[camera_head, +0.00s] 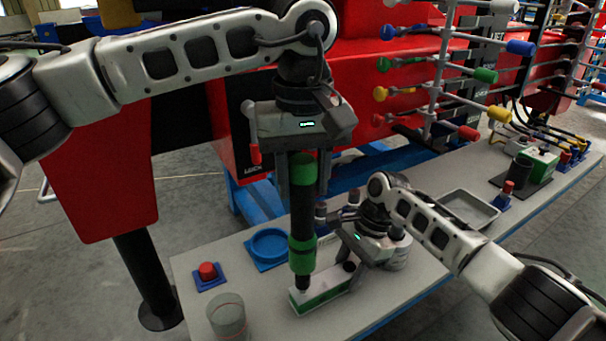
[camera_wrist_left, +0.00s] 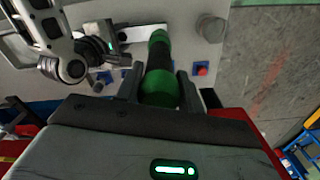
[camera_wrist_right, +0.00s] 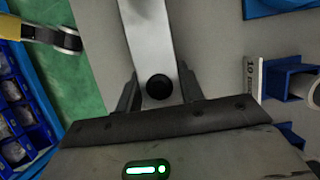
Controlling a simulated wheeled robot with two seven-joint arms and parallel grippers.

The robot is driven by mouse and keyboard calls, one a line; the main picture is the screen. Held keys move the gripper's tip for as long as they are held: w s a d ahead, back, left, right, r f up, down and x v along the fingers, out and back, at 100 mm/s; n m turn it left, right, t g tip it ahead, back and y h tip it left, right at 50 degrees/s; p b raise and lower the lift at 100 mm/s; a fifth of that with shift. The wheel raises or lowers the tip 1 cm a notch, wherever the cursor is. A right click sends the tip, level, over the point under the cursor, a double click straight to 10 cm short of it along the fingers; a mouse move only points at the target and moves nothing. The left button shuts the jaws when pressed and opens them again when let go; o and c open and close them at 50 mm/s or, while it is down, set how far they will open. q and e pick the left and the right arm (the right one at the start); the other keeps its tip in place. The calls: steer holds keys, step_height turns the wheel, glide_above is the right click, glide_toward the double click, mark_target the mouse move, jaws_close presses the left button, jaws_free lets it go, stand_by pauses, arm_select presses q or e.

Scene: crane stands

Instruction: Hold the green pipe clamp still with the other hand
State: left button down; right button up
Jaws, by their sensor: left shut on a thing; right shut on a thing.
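The green pipe clamp (camera_head: 322,292) is a low white-and-green block on the bench, with a black knob (camera_head: 348,267) at its right end. My right gripper (camera_head: 346,255) is shut on that knobbed end; the right wrist view shows the clamp (camera_wrist_right: 147,35) running away between the fingers. My left gripper (camera_head: 301,175) is shut on the upper part of a black tool with green bands (camera_head: 302,215). The tool stands upright, its tip at the clamp's left end; whether it is seated there is unclear. The left wrist view shows its green top (camera_wrist_left: 160,88) between the fingers.
On the bench (camera_head: 200,255) are a red button on a blue base (camera_head: 208,272), a clear cup (camera_head: 227,316), a blue round dish (camera_head: 269,246) and a grey tray (camera_head: 468,208). A rack with coloured-tipped rods (camera_head: 440,75) and a red machine stand behind.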

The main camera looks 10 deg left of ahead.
mark_target(303, 160)
arm_select(q)
steer(key=shift+f, duration=1.05)
arm_select(e)
steer(key=shift+r, duration=0.1)
stand_by(3.6)
arm_select(q)
steer(key=shift+r, duration=0.1)
steer(key=shift+r, duration=2.6)
arm_select(e)
steer(key=o, duration=1.2)
steer(key=shift+r, duration=0.1)
